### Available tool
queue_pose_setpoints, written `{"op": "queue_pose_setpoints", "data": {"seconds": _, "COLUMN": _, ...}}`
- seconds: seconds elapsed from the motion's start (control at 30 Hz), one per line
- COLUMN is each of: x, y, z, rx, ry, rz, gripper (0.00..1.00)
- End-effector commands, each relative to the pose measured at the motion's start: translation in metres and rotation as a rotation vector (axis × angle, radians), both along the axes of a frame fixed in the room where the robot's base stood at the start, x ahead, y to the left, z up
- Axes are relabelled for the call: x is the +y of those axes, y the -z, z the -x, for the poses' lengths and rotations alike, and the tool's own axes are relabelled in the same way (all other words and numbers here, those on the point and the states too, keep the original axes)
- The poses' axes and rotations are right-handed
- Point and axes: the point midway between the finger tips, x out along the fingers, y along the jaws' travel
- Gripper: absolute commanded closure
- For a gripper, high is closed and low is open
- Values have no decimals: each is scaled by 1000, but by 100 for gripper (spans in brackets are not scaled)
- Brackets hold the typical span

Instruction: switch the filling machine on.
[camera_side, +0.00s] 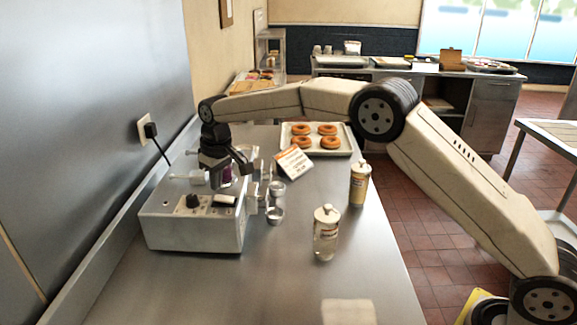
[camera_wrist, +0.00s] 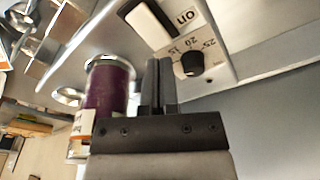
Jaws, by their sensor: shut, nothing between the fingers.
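The filling machine (camera_side: 165,232) is a light grey box at the left of the steel counter. Its top panel has a black knob (camera_side: 193,201) and a white rocker switch (camera_side: 224,200). In the wrist view the white switch (camera_wrist: 152,24) lies beside the printed word "on", and the black knob (camera_wrist: 191,63) has a number scale. I cannot tell which way the switch is tipped. My gripper (camera_side: 214,178) is above the machine, behind the panel, shut and empty. In the wrist view its fingertips (camera_wrist: 159,62) point towards the panel, apart from the switch.
A purple-filled jar (camera_wrist: 108,88) stands close beside my fingers. Small metal cups (camera_side: 275,214) are right of the machine.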

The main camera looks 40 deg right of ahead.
Motion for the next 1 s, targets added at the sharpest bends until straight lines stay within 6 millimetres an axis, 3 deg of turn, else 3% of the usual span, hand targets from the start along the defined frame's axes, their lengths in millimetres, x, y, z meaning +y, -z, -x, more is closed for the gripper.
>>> {"op": "queue_pose_setpoints", "data": {"seconds": 1.0, "x": 0, "y": 9, "z": 0, "rx": 1, "ry": 0, "rz": 0, "gripper": 100}}
